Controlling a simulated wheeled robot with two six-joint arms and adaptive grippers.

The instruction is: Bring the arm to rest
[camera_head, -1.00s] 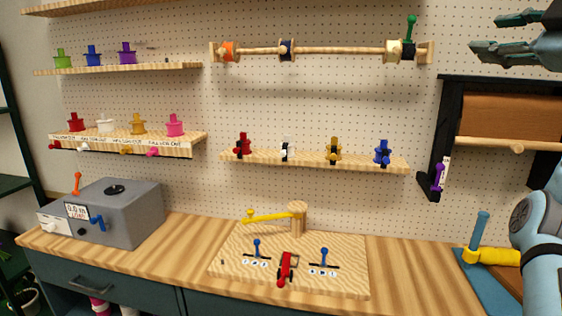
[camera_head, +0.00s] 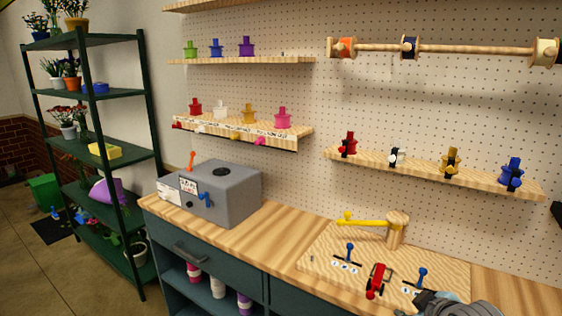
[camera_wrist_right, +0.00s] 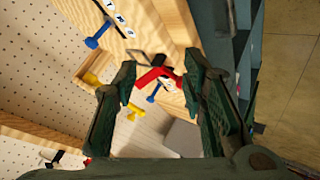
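My right gripper (camera_wrist_right: 160,70) is open in the right wrist view, with its two dark fingers spread apart and nothing held between them. The red lever block (camera_wrist_right: 155,76) shows in the gap beyond the fingertips. In the head view, only part of my right arm and gripper (camera_head: 440,303) shows at the bottom right edge, in front of the wooden lever board (camera_head: 325,265). The fingers cannot be made out clearly there. My left gripper is not in view.
The workbench (camera_head: 255,245) carries a grey box (camera_head: 220,195) and the lever board with blue levers and a yellow arm (camera_head: 365,222). Shelves with coloured spools line the pegboard. A green plant rack (camera_head: 120,96) stands at the left beside open floor.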

